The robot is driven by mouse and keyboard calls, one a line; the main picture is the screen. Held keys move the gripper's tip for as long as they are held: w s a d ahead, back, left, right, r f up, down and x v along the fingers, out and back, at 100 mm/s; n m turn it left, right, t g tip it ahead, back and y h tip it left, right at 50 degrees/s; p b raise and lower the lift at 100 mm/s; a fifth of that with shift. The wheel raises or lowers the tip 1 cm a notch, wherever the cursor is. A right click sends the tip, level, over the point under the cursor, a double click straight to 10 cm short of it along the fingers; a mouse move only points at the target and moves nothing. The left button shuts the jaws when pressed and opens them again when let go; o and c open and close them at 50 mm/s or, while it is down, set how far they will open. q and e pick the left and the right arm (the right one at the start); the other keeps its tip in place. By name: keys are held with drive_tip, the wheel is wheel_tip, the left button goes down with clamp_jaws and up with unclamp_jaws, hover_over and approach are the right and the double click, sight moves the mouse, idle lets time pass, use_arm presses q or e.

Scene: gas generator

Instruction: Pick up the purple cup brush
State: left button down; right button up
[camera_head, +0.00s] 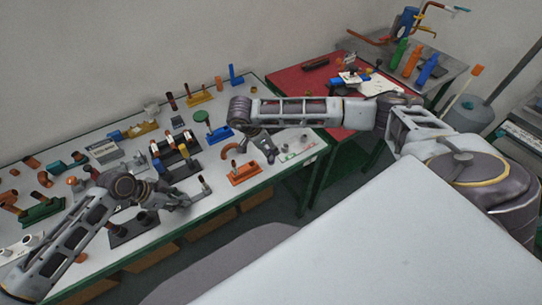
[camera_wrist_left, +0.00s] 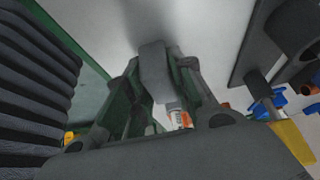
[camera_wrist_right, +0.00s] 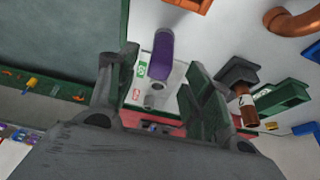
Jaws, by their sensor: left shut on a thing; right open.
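The purple cup brush (camera_wrist_right: 162,52) shows in the right wrist view as a dark purple rounded cylinder with a grey end, lying in line with the gap between my right fingers. I cannot make it out in the head view. My right gripper (camera_head: 262,150) is open above the front edge of the long table, and its two fingers also show in the right wrist view (camera_wrist_right: 160,85). My left gripper (camera_head: 192,197) is low over the front of the table. In the left wrist view its fingers (camera_wrist_left: 155,95) are closed around a grey rounded thing that I cannot identify.
The long white table (camera_head: 100,250) with a green edge holds many holders and parts. An orange holder (camera_head: 243,173) stands just below my right gripper, and a blue holder (camera_head: 219,135) stands left of it. A red table (camera_head: 300,82) is behind my right arm.

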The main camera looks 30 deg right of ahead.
sight(270, 151)
drive_tip(key=shift+x, duration=2.05)
drive_tip(key=shift+c, duration=0.3)
drive_tip(key=c, duration=0.9)
